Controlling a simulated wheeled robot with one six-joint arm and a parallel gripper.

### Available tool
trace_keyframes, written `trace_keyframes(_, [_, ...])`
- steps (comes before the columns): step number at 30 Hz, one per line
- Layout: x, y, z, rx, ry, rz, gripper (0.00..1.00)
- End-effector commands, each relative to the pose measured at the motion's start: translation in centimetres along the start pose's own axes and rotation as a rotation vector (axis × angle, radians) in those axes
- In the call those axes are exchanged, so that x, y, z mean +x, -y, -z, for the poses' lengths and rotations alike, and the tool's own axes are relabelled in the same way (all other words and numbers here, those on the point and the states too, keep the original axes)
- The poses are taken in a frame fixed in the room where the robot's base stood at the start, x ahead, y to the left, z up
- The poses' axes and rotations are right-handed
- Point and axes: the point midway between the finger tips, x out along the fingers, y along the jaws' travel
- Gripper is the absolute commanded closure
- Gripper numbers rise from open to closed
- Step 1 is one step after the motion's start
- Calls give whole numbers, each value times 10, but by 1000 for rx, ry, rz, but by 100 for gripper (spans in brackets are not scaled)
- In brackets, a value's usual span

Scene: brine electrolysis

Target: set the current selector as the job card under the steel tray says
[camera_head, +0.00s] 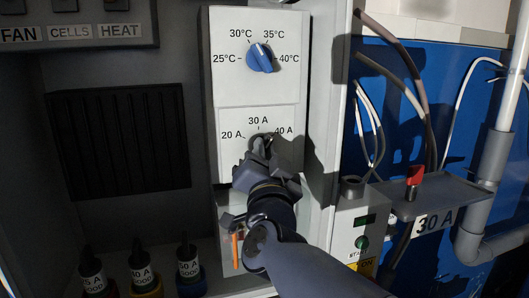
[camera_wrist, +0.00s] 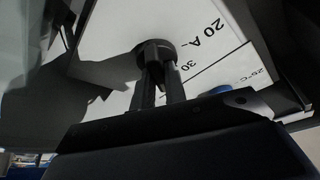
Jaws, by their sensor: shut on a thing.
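The current selector (camera_head: 263,136) is a dark knob on the white panel, under the marks 20 A, 30 A and 40 A. My gripper (camera_head: 259,152) covers most of it in the head view, so its pointer direction cannot be told there. In the wrist view my gripper's fingers (camera_wrist: 158,86) are shut on the round dark selector knob (camera_wrist: 154,52), with 20 A and part of 30 A printed beside it.
A blue temperature knob (camera_head: 261,57) sits above the selector, marked 25 to 40 °C. A red-topped item (camera_head: 414,176) stands on the tray. A small unit with a green button (camera_head: 361,242) is at lower right. Several labelled plugs (camera_head: 189,268) line the bottom left. Loose cables (camera_head: 405,85) hang at right.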

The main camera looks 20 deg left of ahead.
Motion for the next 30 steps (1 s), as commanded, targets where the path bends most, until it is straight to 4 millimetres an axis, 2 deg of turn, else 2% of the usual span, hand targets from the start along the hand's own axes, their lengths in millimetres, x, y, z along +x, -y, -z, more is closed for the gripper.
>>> trace_keyframes(3, [0,0,0,0,0,0,100])
trace_keyframes(14, [-1,-1,-1,-27,0,12,100])
trace_keyframes(30, [-2,-4,-3,-346,-3,142,100])
